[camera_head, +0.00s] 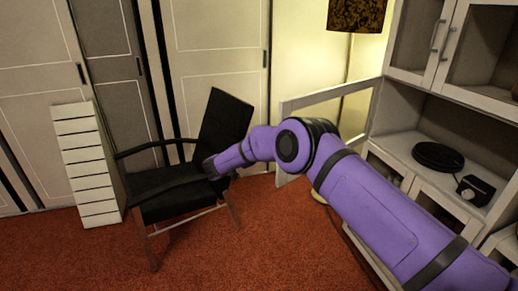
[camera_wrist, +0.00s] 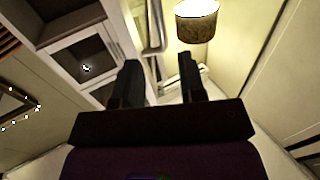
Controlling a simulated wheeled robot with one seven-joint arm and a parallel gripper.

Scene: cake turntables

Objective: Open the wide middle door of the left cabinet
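The white cabinet (camera_head: 403,113) stands at the right in the head view. Its middle compartment is exposed and holds a black round turntable (camera_head: 438,157). A white framed panel (camera_head: 330,94) stands out from the cabinet's left edge at that height; it looks like the wide middle door swung open. My arm hides part of it. My gripper (camera_head: 213,168) is away from the panel, to its left, in front of the black chair. In the wrist view its two fingers (camera_wrist: 158,84) are apart with nothing seen between them. White cabinet parts (camera_wrist: 88,60) show at upper left there.
The black chair (camera_head: 180,199) is close to my gripper; I cannot tell whether they touch. A white drawer stack (camera_head: 87,165) stands left of it. A lamp (camera_head: 356,15) is behind the panel. A small dark device (camera_head: 474,190) sits beside the turntable. Red carpet (camera_head: 265,245) in front is clear.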

